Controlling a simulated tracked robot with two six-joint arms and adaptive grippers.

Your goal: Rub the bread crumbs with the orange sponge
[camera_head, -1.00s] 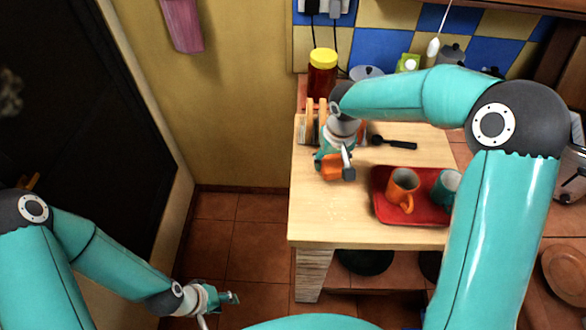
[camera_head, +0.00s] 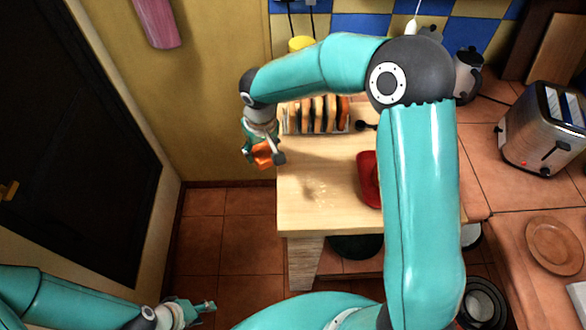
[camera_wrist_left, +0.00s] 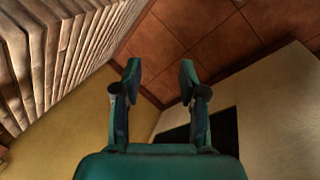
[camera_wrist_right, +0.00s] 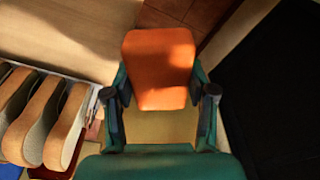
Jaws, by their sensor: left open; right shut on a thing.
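The orange sponge (camera_head: 264,155) is held by my right gripper (camera_head: 262,148), just left of the wooden counter's left edge in the head view. In the right wrist view the sponge (camera_wrist_right: 160,65) sits between the two fingers, which are shut on it, with the counter top behind at upper left. Small pale bread crumbs (camera_head: 318,192) lie scattered on the wooden counter (camera_head: 310,217), to the right of and nearer than the sponge. My left gripper (camera_head: 198,307) is open and empty, low over the tiled floor; its spread fingers show in the left wrist view (camera_wrist_left: 160,78).
A rack of bread slices (camera_head: 318,115) stands at the counter's back left, close to my right gripper. A red tray (camera_head: 367,180) is partly hidden behind my right arm. A toaster (camera_head: 545,130) and a brown plate (camera_head: 555,245) sit on the tiled counter at right.

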